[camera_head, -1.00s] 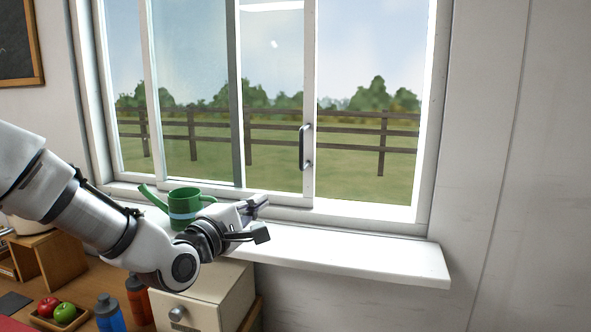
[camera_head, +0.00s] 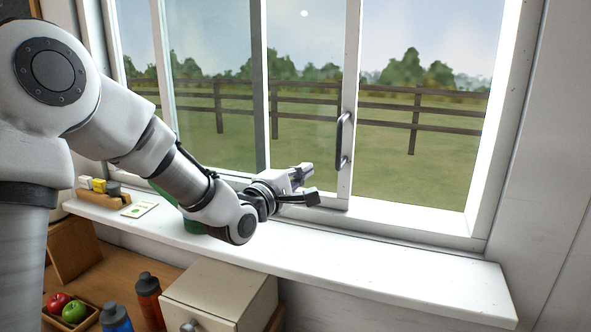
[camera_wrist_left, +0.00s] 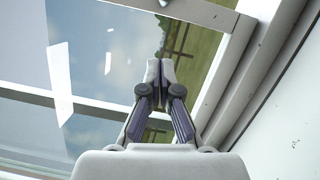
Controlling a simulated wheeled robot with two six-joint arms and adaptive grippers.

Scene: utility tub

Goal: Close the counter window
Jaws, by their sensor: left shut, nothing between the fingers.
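The counter window has a white frame and a sliding pane (camera_head: 305,130) with a dark vertical handle (camera_head: 342,140) on its right stile. The pane stands partway across, and the opening (camera_head: 425,150) to its right shows the field with no pane seen in it. My left gripper (camera_head: 312,184) is shut and empty. It is just left of and below the handle, above the sill and in front of the pane. In the left wrist view its fingertips (camera_wrist_left: 160,68) meet, with the pane (camera_wrist_left: 110,50) behind them. My right gripper is not in view.
The white sill (camera_head: 400,262) is clear on the right. A green watering can (camera_head: 192,226) on it is mostly hidden behind my left arm. A wooden holder (camera_head: 103,199) and a card (camera_head: 140,210) lie at left. Bottles (camera_head: 148,298), fruit and a cream box (camera_head: 225,290) stand below.

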